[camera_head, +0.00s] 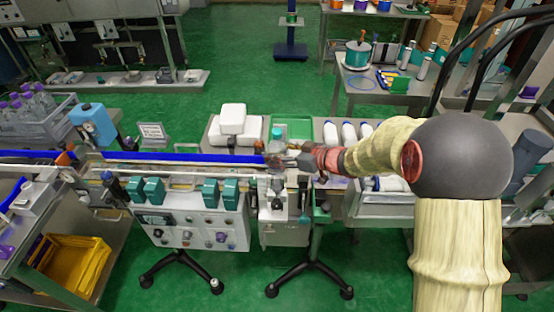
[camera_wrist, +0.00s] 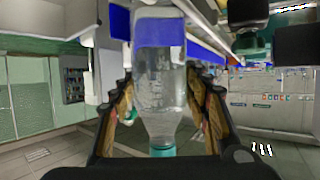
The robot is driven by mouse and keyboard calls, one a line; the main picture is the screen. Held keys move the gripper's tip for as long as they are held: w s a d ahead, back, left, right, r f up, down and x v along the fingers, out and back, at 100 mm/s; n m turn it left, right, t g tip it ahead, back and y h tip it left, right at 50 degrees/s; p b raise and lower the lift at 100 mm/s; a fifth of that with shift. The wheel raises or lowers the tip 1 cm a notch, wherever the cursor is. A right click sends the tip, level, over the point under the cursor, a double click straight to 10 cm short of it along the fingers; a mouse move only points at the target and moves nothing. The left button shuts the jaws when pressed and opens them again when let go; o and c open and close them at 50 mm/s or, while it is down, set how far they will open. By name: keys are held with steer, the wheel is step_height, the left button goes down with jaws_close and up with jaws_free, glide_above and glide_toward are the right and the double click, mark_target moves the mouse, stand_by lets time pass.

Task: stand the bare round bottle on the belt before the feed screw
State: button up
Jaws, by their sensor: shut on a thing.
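The clear round bottle with a teal cap (camera_head: 277,142) is upright in the head view, over or at the right part of the conveyor. My gripper (camera_head: 284,160) reaches in from the right and is shut around it. In the wrist view the bottle (camera_wrist: 160,95) is between both fingers, cap towards the bottom of the picture. A blue strip shows at its upper part, apparently the rail behind. The belt (camera_head: 190,165) runs left to right along a blue rail (camera_head: 180,157). I cannot tell whether the bottle's base touches the belt. I cannot make out the feed screw clearly.
Teal blocks (camera_head: 153,190) line the conveyor's front above a control panel. A green tray (camera_head: 292,128) and white boxes (camera_head: 232,118) sit behind it. White bottles (camera_head: 348,133) stand right, near my arm. A blue device (camera_head: 93,125) stands left.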

steer(key=shift+f, duration=0.7)
steer(key=shift+f, duration=0.15)
steer(key=o, duration=1.7)
steer(key=shift+c, duration=0.2)
steer(key=p+v, duration=0.2)
steer(key=v, duration=0.5)
steer(key=shift+s+d+p, duration=0.15)
steer(key=shift+d+p, duration=0.1)
steer(key=shift+p, duration=0.05)
